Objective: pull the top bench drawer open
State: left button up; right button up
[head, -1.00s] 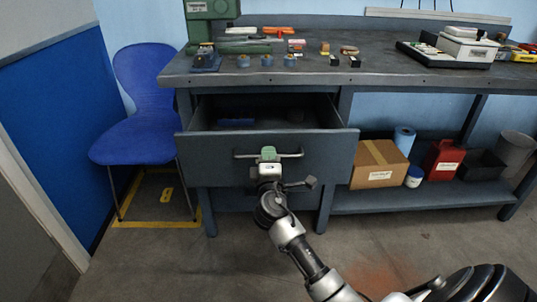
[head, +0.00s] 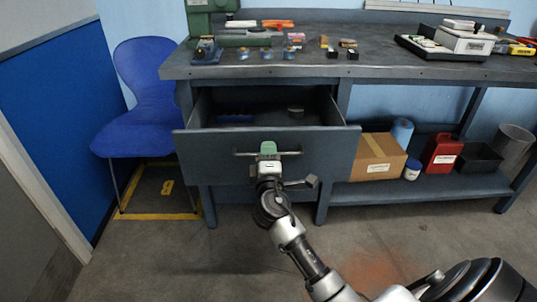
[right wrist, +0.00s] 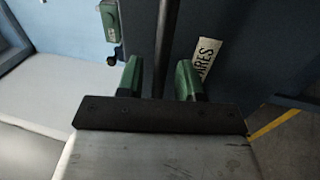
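The top drawer (head: 225,163) of the grey-blue bench stands pulled well out, its inside showing from above. A dark bar handle (head: 240,153) runs across its front. My right gripper (head: 268,148) is at the middle of this handle. In the right wrist view the green fingers of my right gripper (right wrist: 160,72) are on either side of the handle bar (right wrist: 166,40). A gap shows between the left finger and the bar, so the gripper looks open around it. The right finger is close to the bar. My left gripper is not in view.
Small parts and tools lie on the bench top (head: 380,66). A blue chair (head: 140,130) stands left of the drawer. A cardboard box (head: 376,157) and a red can (head: 441,153) sit on the lower shelf. The floor in front is clear.

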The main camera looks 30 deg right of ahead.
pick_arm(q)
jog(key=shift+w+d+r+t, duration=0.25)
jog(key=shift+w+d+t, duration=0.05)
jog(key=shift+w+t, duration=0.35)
pick_arm(e)
jog(key=v, duration=1)
jog(key=shift+s+a, duration=0.3)
